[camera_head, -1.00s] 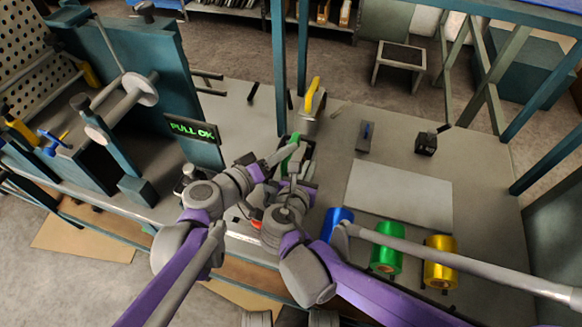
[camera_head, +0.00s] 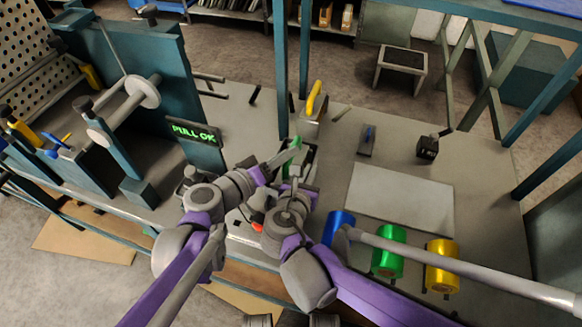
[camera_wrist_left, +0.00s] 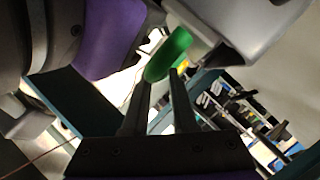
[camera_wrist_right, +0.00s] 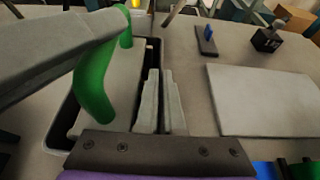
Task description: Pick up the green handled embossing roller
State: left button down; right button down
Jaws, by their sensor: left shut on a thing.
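The green handle (camera_head: 297,143) is in the middle of the bench in the head view, partly hidden by my arms. Whether the roller touches the tray cannot be told.
A yellow-handled tool (camera_head: 314,98) stands behind. A pale plate (camera_head: 400,195) lies to the right, with blue (camera_head: 338,225), green (camera_head: 388,252) and yellow (camera_head: 442,265) foil rolls in front. A "PULL OK" sign (camera_head: 194,132) and teal stand (camera_head: 120,75) are left. Teal posts rise behind.

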pick_arm(q)
jog(key=shift+r, duration=0.1)
notch_tip(320, 180, up, 18)
dwell(0.5)
pick_arm(e)
jog(key=c, duration=1)
grip_release()
jog(key=shift+o, duration=0.2)
jog(key=v, duration=1.2)
jog(key=shift+s, duration=0.1)
